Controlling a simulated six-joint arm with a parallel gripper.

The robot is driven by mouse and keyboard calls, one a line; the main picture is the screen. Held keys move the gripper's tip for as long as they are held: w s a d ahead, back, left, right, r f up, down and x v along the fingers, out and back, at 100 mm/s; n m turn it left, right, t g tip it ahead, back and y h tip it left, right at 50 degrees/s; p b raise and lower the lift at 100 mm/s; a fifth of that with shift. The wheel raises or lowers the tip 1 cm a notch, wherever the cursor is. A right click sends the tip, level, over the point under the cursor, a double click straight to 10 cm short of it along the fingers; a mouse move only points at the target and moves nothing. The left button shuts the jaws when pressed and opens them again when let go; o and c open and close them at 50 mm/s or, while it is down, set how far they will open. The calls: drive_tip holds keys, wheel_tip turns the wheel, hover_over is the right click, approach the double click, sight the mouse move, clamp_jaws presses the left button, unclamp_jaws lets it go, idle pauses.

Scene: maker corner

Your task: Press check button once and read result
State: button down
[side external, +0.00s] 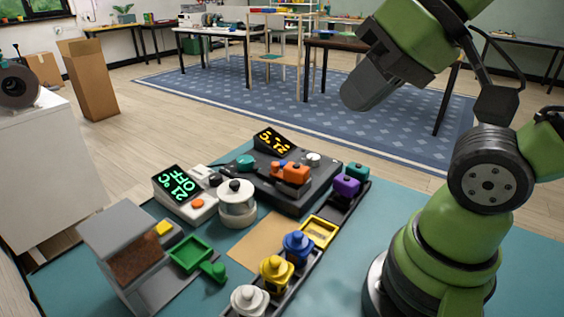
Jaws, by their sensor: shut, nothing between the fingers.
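My gripper (352,98) is shut and empty, held high above the table at the upper right, well apart from the devices. A white device (200,207) at centre left has a green-lit display (180,186) and an orange button (198,203). Behind it to the right, a dark device (305,203) has a yellow-lit display (272,141), a teal round part (245,161), an orange block (296,173) and a pale knob (314,159). Both displays are tilted and too small to read surely. I cannot tell which part is the check button.
A white round stacked part (236,203) stands between the devices. A dark rail (328,240) holds knobbed pieces in purple, blue, yellow and white. A grey stand (122,245) and green tray (191,255) sit at front left. The teal mat (352,262) is bare at right.

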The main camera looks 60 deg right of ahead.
idle(0.5)
drive_tip(key=w+m+y, duration=0.2)
drive_tip(key=w+m, duration=0.3)
drive_tip(key=w, duration=0.4)
drive_tip(key=m+t+h, duration=0.2)
drive_tip(key=m, duration=1.4)
hover_over(282, 164)
wheel_tip(282, 164, down, 16)
drive_tip(key=shift+d+f, duration=0.1)
drive_tip(key=shift+f, duration=0.1)
drive_tip(key=shift+f, duration=0.1)
drive_tip(key=shift+f, duration=4.3)
